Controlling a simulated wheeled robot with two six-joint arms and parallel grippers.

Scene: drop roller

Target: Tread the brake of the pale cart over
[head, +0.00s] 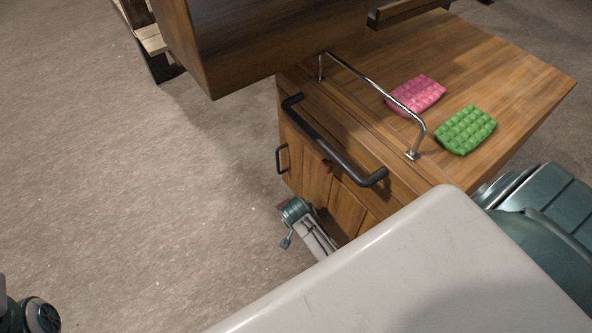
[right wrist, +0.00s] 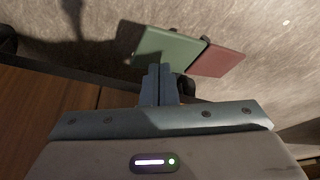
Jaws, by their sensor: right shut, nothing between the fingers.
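The lighter brown wooden cart (head: 487,60) stands right of centre in the head view, with a dark push handle (head: 335,145) on its near side. In the right wrist view a green pedal plate (right wrist: 168,48) and a dark red pedal plate (right wrist: 216,61) sit side by side above the carpet. My right gripper (right wrist: 160,72) is shut and empty, its fingertips over the lower edge of the green plate. I cannot tell whether they touch, or which way the pedal is tipped. My left gripper is out of frame; only a part of my left arm shows at bottom left.
A pink pad (head: 416,94) and a green pad (head: 466,130) lie on the cart top beside a chrome rail (head: 374,84). The carpet (head: 130,190) on the left is clear.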

